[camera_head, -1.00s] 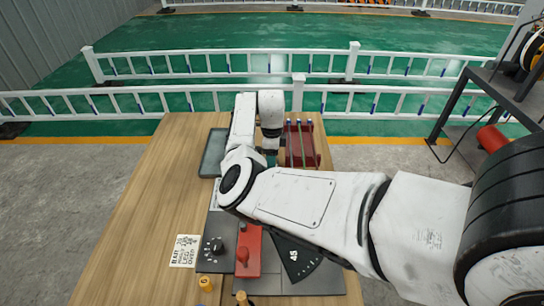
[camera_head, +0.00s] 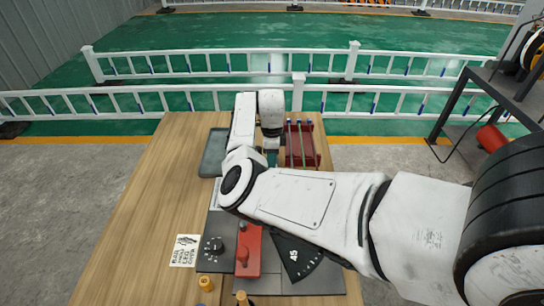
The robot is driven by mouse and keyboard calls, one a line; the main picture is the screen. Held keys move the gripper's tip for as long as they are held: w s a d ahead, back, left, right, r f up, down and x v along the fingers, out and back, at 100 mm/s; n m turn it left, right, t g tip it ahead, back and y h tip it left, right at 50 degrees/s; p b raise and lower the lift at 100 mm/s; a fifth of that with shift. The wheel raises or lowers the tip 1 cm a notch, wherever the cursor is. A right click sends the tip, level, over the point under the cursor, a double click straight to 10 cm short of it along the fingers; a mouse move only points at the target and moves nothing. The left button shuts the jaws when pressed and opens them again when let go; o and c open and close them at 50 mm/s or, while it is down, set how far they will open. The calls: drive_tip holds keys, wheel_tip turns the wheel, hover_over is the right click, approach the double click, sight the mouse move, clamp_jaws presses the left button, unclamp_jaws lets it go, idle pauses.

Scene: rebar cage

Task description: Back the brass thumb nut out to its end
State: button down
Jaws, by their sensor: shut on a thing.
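My gripper (camera_head: 271,155) points down at the far part of the wooden table, just left of a red rack (camera_head: 312,152) with several upright rods. My arm covers much of this area, and only a small teal piece shows under the wrist. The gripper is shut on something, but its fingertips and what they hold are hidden. I cannot make out the brass thumb nut at the gripper. Two small brass-yellow pieces, one at the table's near edge (camera_head: 206,283) and one at the frame's bottom (camera_head: 241,297), are apart from the gripper.
A grey tray (camera_head: 211,160) lies left of my wrist. Nearer stand a dark dial box (camera_head: 213,255), a red block with a knob (camera_head: 250,262) and a black plate marked 45 (camera_head: 294,262). A white card (camera_head: 185,250) lies on the wood. The table's left side (camera_head: 140,215) is clear.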

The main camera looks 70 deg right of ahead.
drive_tip(key=n+p, duration=0.1)
drive_tip(key=n, duration=0.3)
drive_tip(key=shift+r, duration=0.1)
drive_tip(key=shift+n+p, duration=0.55)
drive_tip(key=shift+n, duration=0.95)
drive_tip(key=c, duration=0.9)
unclamp_jaws()
drive_tip(key=shift+o, duration=0.2)
wheel_tip(320, 180, up, 11)
drive_tip(key=b, duration=0.1)
